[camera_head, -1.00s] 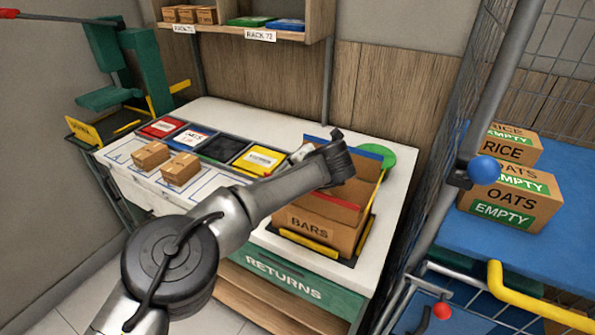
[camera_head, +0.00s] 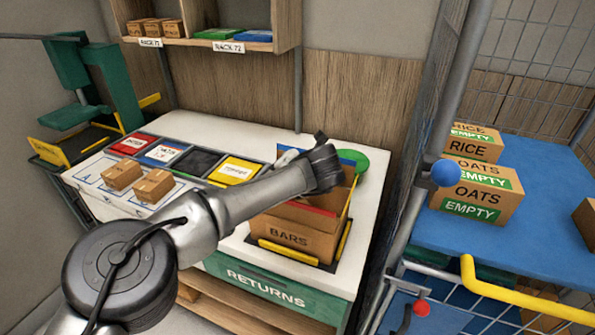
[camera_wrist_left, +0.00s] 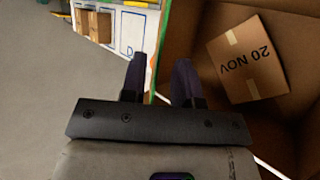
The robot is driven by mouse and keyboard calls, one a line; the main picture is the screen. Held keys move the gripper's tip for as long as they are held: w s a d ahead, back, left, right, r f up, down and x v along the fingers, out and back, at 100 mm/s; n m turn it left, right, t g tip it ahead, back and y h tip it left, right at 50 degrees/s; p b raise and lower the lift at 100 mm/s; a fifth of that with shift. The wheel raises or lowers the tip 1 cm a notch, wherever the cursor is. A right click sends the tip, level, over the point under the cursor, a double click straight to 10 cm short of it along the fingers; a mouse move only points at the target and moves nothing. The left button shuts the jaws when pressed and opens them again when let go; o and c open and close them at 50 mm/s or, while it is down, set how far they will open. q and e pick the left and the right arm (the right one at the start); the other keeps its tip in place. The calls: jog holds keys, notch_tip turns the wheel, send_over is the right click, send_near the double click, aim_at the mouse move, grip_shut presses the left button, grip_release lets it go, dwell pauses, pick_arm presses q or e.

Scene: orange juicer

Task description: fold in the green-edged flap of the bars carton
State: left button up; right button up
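In the left wrist view, the green-edged flap (camera_wrist_left: 153,88) shows nearly edge-on. My left gripper (camera_wrist_left: 160,65) is open there, its dark fingers apart on either side of the green edge; I cannot tell whether they touch it. My right gripper is out of view.
A small box labelled 20 NOV (camera_wrist_left: 247,58) lies inside the carton. Two small boxes (camera_head: 137,180) and several coloured trays (camera_head: 233,171) are left on the table. A green disc (camera_head: 354,160) lies behind the carton. A metal pole with a blue ball (camera_head: 446,173) stands to the right.

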pick_arm(q)
jog(key=v, duration=0.8)
jog(key=shift+s+r+p, duration=0.25)
jog(key=shift+s+p, duration=0.05)
jog(key=shift+p, duration=0.05)
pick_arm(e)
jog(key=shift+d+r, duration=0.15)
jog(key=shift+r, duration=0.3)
pick_arm(q)
jog(key=shift+d+r, duration=0.1)
jog(key=shift+d, duration=0.1)
